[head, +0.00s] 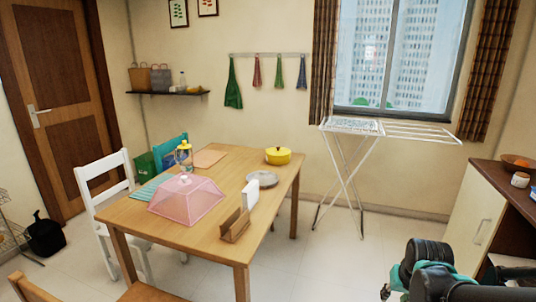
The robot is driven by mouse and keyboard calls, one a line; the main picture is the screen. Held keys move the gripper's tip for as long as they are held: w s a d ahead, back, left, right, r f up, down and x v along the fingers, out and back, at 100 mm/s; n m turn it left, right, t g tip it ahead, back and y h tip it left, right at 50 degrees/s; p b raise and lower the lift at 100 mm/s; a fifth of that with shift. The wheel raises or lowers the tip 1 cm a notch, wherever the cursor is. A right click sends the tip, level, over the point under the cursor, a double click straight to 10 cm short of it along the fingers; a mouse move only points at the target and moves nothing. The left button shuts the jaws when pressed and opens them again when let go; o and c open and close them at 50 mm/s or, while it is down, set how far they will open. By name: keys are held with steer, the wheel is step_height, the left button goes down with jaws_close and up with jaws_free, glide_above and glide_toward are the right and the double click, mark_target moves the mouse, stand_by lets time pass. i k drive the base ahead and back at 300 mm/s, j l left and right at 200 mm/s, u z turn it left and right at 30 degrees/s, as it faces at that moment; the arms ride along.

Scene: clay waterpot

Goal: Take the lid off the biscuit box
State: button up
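I cannot make out a biscuit box for certain in the head view. A clear jar with a yellow top (184,157) stands at the back left of the wooden table (210,232). A yellow lidded pot (278,156) stands at the table's far right corner. Black and teal links of my arm show at the bottom right, well apart from the table. The fingers of my gripper cannot be seen.
A pink mesh food cover (186,200), a grey plate (262,178) and a wooden holder (236,226) are on the table. A white chair (102,185) stands at left. A drying rack (350,160) stands under the window. A cabinet (475,222) is at right. Floor between table and cabinet is clear.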

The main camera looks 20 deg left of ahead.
mark_target(278, 150)
steer(key=i+u, duration=0.2)
steer(key=u, duration=0.15)
steer(key=i+l+u, duration=0.1)
steer(key=i+u, duration=0.25)
steer(key=i+l+u, duration=0.45)
steer(key=i+l, duration=0.7)
